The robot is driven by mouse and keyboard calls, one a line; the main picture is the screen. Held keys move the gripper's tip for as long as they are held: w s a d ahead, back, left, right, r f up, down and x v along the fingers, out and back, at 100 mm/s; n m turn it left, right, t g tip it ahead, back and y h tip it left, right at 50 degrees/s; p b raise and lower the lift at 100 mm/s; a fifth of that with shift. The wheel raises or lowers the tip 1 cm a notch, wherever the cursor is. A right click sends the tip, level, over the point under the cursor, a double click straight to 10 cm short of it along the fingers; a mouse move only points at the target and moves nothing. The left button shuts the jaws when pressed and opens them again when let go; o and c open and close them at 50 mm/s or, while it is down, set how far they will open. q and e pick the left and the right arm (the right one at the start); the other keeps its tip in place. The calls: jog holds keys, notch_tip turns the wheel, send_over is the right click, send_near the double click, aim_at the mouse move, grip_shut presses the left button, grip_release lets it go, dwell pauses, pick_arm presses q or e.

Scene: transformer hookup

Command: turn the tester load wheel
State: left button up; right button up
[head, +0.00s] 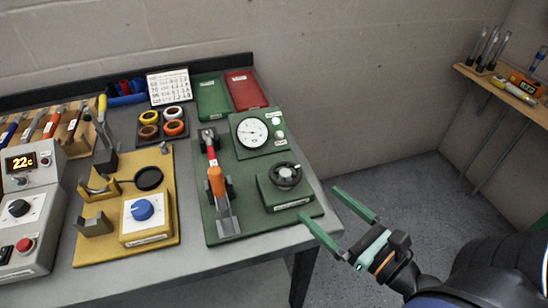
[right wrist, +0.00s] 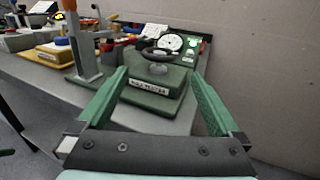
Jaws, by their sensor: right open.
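The load wheel (head: 286,175) is a dark round handwheel on a green box of the green tester (head: 253,205), near the table's right end. The tester has a white dial gauge (head: 252,132) behind the wheel and an orange-handled lever clamp (head: 216,183) at its left. My right gripper (head: 333,205) is open and empty, off the table's right edge, apart from the wheel. In the right wrist view the wheel (right wrist: 158,55) shows ahead, between the green fingers (right wrist: 160,95). My left gripper is not in view.
A yellow fixture with a blue knob (head: 142,209) stands left of the tester. A grey control box (head: 28,215) reading 22c is at the far left. Green (head: 213,98) and red (head: 246,90) trays lie behind. A wall shelf (head: 500,88) holds tools. The floor right of the table is clear.

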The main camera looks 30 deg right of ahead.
aim_at(297, 182)
jog(key=shift+w+d+f+b, duration=0.25)
jog(key=shift+w+b, duration=0.2)
jog(key=shift+b, duration=0.3)
jog(key=shift+w+a+b, duration=0.15)
jog(key=shift+w+b, duration=0.25)
jog(key=shift+b, duration=0.2)
jog(key=shift+w+a+b, duration=0.15)
jog(key=shift+w+b, duration=0.05)
jog(key=shift+b, duration=0.15)
jog(key=shift+w+a+r+p, duration=0.25)
jog(key=shift+w+r+p, duration=0.35)
jog(key=shift+w+p, duration=0.3)
jog(key=w+p, duration=0.1)
jog(key=w, duration=0.1)
jog(key=w+p, duration=0.3)
jog(key=w, duration=0.1)
jog(key=shift+w+a+f+p, duration=0.2)
jog(key=shift+w+a+p, duration=0.1)
jog(key=shift+w+a, duration=0.1)
jog(key=shift+w+a+f, duration=0.15)
jog(key=shift+w, duration=0.55)
jog(key=shift+c, duration=0.2)
